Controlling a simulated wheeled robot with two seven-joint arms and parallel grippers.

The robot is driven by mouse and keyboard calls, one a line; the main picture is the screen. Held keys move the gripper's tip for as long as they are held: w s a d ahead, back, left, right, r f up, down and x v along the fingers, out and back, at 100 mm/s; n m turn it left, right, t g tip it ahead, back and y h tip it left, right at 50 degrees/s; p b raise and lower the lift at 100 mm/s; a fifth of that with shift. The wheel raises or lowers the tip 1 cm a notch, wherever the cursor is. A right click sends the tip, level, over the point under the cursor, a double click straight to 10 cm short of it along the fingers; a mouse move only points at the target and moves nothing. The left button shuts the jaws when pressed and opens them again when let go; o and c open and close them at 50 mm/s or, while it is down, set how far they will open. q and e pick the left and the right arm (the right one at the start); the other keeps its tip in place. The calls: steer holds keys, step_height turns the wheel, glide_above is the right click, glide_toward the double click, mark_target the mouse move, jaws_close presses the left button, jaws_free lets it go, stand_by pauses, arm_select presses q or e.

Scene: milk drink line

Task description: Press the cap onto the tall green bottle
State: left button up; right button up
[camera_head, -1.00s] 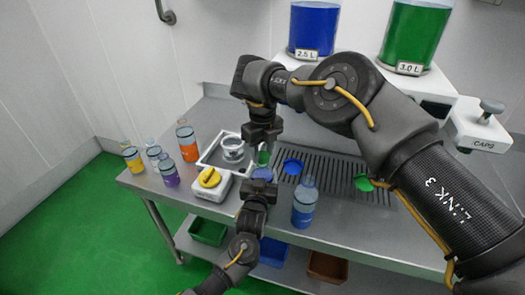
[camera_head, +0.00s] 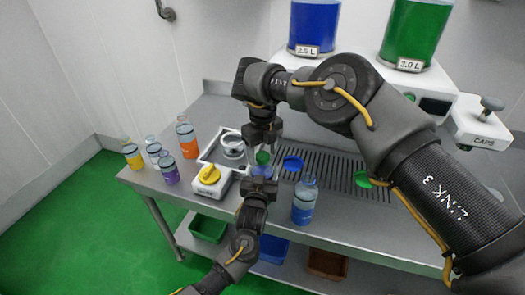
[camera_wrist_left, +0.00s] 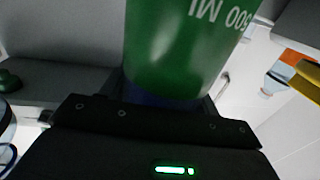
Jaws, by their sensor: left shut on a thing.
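The bottle (camera_head: 262,171) stands in my left gripper (camera_head: 260,182) at the front of the counter. In the left wrist view the green bottle (camera_wrist_left: 185,50) fills the upper middle, marked 500 ML, with a dark blue lower part. My left gripper is shut on it. A green top (camera_head: 263,157) shows at the bottle's upper end in the head view. I cannot tell whether it is a cap or the bottle itself. My right gripper (camera_head: 264,142) points down just above this green top. Its fingers are too small and dark to tell open from shut.
A bottle with blue liquid (camera_head: 304,204) stands close to the right. A box with a yellow knob (camera_head: 209,176) and a tray with a round metal piece (camera_head: 233,147) are left. Several coloured bottles, including an orange one (camera_head: 187,138), stand further left. A drain grate lies behind right.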

step_height(320, 180, up, 12)
stand_by(0.7)
arm_select(q)
steer(key=o, duration=1.5)
steer(key=shift+s, duration=0.1)
steer(key=shift+s+a+f, duration=0.1)
steer(key=shift+s, duration=0.25)
steer(key=s, duration=0.3)
steer(key=s+a+b, duration=0.1)
steer(key=s, duration=0.2)
steer(key=s+b, duration=0.1)
steer(key=s, duration=0.2)
steer(key=shift+s+a, duration=0.35)
arm_select(e)
step_height(320, 180, down, 2)
steer(key=shift+f, duration=0.1)
